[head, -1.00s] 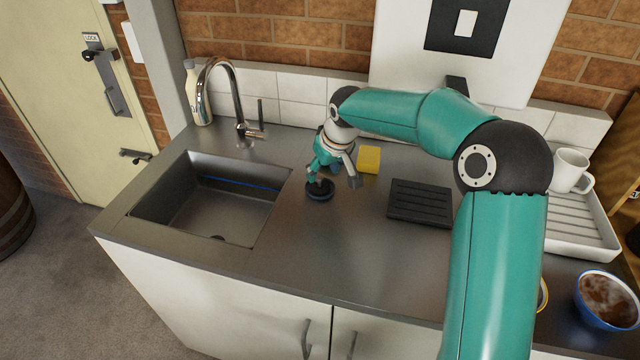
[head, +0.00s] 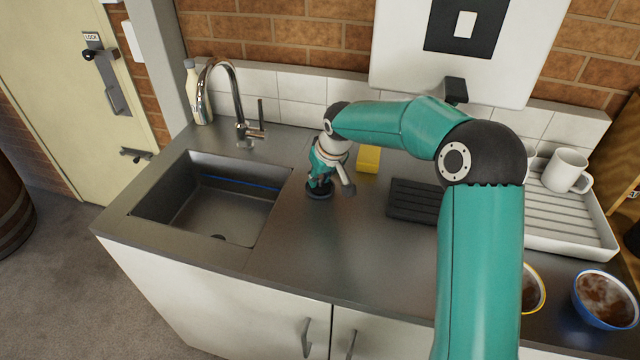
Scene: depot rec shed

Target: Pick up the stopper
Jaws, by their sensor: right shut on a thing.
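The stopper (head: 319,193) is a small dark round disc on the steel worktop, just right of the sink. My right gripper (head: 321,183) points down over it and is shut on its upper part. The stopper looks to be at the worktop surface; I cannot tell whether it is lifted at all. The fingers and wrist hide its top. My left gripper is not in view.
The sink basin (head: 213,200) is left of the stopper, with a chrome tap (head: 236,95) behind. A yellow sponge (head: 368,159) and a black ridged mat (head: 415,201) lie right. A mug (head: 565,170) stands on the white drainer (head: 565,215). Two bowls (head: 607,300) (head: 531,288) are front right.

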